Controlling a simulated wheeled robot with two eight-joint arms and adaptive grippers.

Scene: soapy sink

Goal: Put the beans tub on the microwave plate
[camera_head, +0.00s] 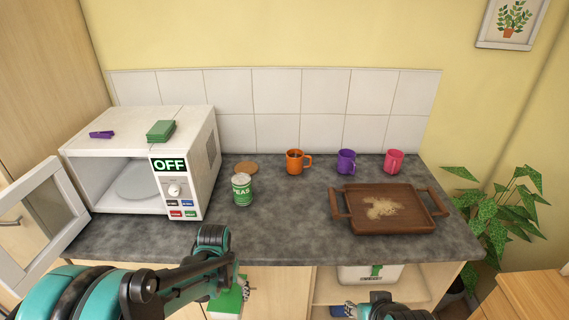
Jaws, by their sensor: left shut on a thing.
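The microwave (187,148) stands at the left of the counter with its door (75,205) swung open and its display reading OFF. The pale round microwave plate (136,187) inside looks empty. My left gripper (236,285) is in front of the counter's front edge, low in the picture. It is shut on a green and white thing (227,303), probably the beans tub; no label can be read and the gripper partly hides it. My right gripper (352,309) shows only in part at the bottom edge, and its jaws cannot be made out.
The front-left counter is clear. The open door juts out leftward.

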